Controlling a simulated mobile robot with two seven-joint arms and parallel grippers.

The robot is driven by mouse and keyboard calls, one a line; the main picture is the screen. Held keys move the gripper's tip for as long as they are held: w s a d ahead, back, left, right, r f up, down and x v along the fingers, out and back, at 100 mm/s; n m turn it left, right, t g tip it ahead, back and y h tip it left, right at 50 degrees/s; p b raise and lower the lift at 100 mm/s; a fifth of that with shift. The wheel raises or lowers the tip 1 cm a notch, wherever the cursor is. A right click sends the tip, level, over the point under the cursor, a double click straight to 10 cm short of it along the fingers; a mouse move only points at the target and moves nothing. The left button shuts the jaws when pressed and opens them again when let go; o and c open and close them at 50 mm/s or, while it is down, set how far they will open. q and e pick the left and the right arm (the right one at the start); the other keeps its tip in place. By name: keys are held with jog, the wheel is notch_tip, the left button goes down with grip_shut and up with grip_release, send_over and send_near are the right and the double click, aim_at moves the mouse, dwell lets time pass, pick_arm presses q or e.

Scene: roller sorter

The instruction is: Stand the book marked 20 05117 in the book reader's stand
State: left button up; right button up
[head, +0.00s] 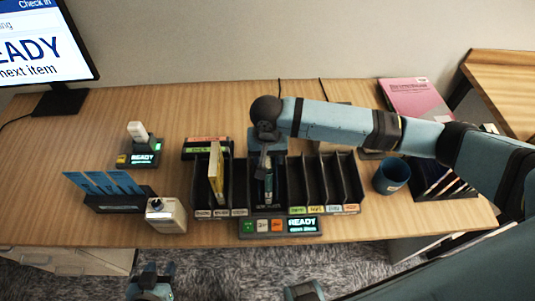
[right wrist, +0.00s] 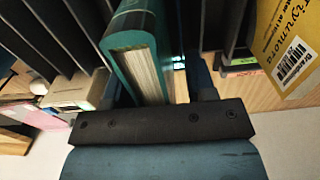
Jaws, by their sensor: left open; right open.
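A teal book (head: 268,188) stands upright in the middle bay of the black rack, just behind the reader's panel (head: 280,227) with its READY display. The teal book also shows in the right wrist view (right wrist: 136,40), spine and page edges towards the camera. Its number cannot be read. My right gripper (head: 267,165) is above this bay. Its open fingers (right wrist: 158,95) are on either side of the teal book; I cannot tell whether they touch it. My left gripper (head: 150,284) is open and empty at the bottom edge of the head view, in front of the table.
A yellow book (head: 217,180) stands in a slot left of the reader, with a barcode label in the right wrist view (right wrist: 287,50). Empty slots (head: 325,180) lie to the right. A blue cup (head: 391,175), a scanner (head: 166,215) and a pink book (head: 415,98) are on the table.

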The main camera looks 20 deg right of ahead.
notch_tip(320, 180, up, 14)
dwell(0.4)
jog(key=shift+f, duration=0.1)
dwell(0.3)
jog(key=s+a+f+n+t+y, duration=0.2)
jog(key=s+a+f+n+y, duration=0.15)
jog(key=s+f, duration=0.4)
jog(key=s+d+f+n+t+h, duration=0.2)
jog(key=s+d+f+h, duration=0.15)
jog(key=s+d, duration=1.2)
jog(key=w+a+f+t+y+p, duration=0.1)
jog(key=w+a+f+t+p, duration=0.1)
jog(key=w+a+f+t+y+p, duration=0.1)
jog(key=a+f+t+p, duration=0.1)
jog(key=f, duration=0.1)
jog(key=w+a+f+t+y+p, duration=0.1)
jog(key=w+a+f+t+p, duration=0.1)
jog(key=f+t, duration=0.1)
jog(key=shift+w+a+f+n, duration=0.2)
jog(key=shift+w+a+n, duration=0.15)
